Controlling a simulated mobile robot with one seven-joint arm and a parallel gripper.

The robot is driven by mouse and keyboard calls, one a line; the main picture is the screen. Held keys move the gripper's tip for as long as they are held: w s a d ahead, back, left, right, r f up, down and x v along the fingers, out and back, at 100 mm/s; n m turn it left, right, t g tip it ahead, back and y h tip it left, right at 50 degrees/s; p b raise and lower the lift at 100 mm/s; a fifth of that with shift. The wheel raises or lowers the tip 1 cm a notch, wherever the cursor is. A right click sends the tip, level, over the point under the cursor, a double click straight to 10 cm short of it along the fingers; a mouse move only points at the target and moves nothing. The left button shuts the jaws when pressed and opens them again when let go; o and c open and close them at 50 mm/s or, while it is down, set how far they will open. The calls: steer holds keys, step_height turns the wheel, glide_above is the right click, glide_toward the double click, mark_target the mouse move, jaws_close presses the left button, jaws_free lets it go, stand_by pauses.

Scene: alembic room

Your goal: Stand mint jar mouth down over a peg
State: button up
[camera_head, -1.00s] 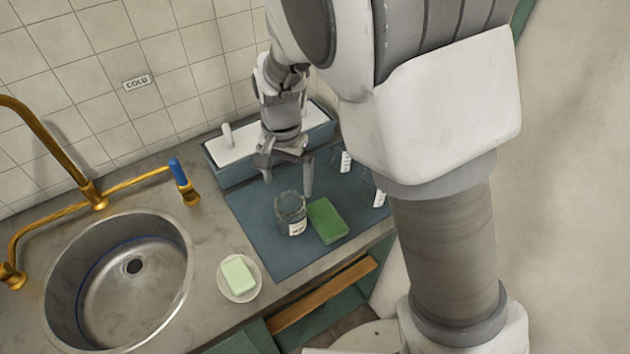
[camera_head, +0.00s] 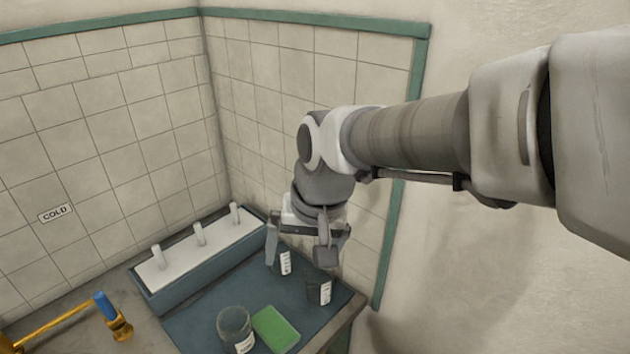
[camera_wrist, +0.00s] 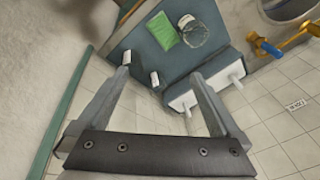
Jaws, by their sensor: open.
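Three glass jars with white labels stand on a blue-grey mat (camera_head: 200,310): one clear jar (camera_head: 234,322) beside the green sponge, one darker jar (camera_head: 283,262) near the rack, and one darker jar (camera_head: 319,290) near the mat's right edge. The labels are too small to read, so I cannot tell which is mint. Three white upright pegs, left (camera_head: 158,257), middle (camera_head: 199,234) and right (camera_head: 234,214), rise bare from a white-topped blue trough. My gripper (camera_head: 299,254) is open, pointing down above the two darker jars. In the wrist view my gripper (camera_wrist: 160,76) has nothing between its fingertips.
The green sponge (camera_head: 275,329) lies on the mat. The blue trough (camera_head: 205,268) stands along the tiled wall. A brass tap with a blue handle (camera_head: 104,306) is at the left. The wall corner is close behind the trough and mat.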

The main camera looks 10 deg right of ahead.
steer(key=s+d+r+n+t+h, duration=0.1)
steer(key=s+d+r, duration=0.3)
steer(key=s+d, duration=0.4)
steer(key=shift+s+d+n+t+h, duration=0.2)
steer(key=shift+s+n+t+h, duration=0.15)
steer(key=shift+s+t, duration=0.45)
steer(key=shift+w, duration=0.1)
